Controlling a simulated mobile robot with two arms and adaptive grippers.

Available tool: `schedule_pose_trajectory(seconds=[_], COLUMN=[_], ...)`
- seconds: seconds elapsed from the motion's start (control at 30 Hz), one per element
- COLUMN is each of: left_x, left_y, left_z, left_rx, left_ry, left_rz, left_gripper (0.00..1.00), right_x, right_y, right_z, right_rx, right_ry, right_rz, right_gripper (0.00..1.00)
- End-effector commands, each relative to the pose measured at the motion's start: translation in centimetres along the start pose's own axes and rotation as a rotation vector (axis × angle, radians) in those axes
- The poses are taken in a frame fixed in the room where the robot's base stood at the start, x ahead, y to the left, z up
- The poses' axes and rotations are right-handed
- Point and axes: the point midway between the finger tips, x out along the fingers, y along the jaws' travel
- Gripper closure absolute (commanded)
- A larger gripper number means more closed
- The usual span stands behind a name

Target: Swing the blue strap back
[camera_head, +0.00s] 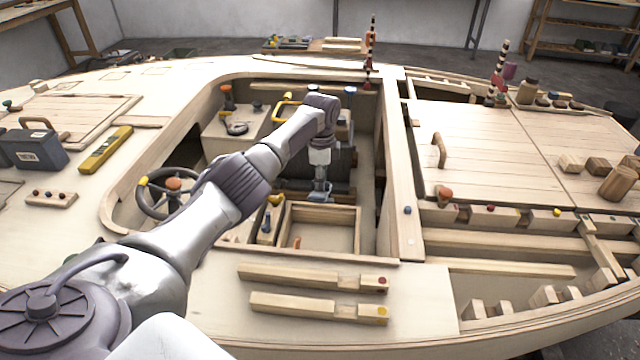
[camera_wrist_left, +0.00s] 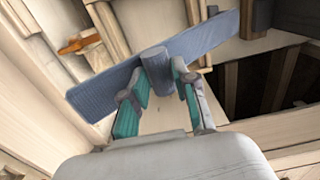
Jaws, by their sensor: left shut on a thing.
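The blue strap (camera_wrist_left: 205,40) is a flat blue-grey bar that runs diagonally across the wrist view, with a short round knob (camera_wrist_left: 155,65) at its middle. My left gripper (camera_wrist_left: 160,80) has its green-padded fingers on both sides of the knob and is shut on it. In the head view my left arm reaches from the lower left over the cockpit, and the left gripper (camera_head: 321,188) points down. Only a small bluish part of the strap (camera_head: 319,198) shows beneath it, at the back edge of an open wooden box. My right gripper is not in view.
The open wooden box (camera_head: 360,228) stands just in front of the gripper. A steering wheel (camera_head: 146,205) is to the left, and a yellow handle (camera_head: 274,112) is behind my arm. A cockpit side wall (camera_head: 398,170) rises on the right. Two wooden bars (camera_head: 300,305) lie on the front deck.

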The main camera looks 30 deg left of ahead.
Motion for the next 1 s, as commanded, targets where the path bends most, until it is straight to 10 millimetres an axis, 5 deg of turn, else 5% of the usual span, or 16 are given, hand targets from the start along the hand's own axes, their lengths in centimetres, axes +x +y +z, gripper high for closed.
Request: schedule_pose_trajectory(seconds=[0.23, 0.27, 0.4, 1.0], left_x=[0.6, 0.62, 0.6, 0.3], left_y=[-0.26, -0.26, -0.25, -0.31], left_z=[0.25, 0.26, 0.24, 0.1], left_rx=[-0.001, -0.001, -0.001, 0.0], left_ry=[-0.006, -0.006, -0.006, -0.001], left_rz=[-0.015, -0.015, -0.015, -0.017], left_gripper=[1.0, 0.67, 0.46, 0.46], right_x=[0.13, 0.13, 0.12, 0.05], right_y=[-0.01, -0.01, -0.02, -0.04], right_z=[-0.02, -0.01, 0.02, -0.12], right_rx=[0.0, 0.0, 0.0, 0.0], right_ry=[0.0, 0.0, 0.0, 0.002], right_rz=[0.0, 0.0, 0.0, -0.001], right_gripper=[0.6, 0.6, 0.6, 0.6])
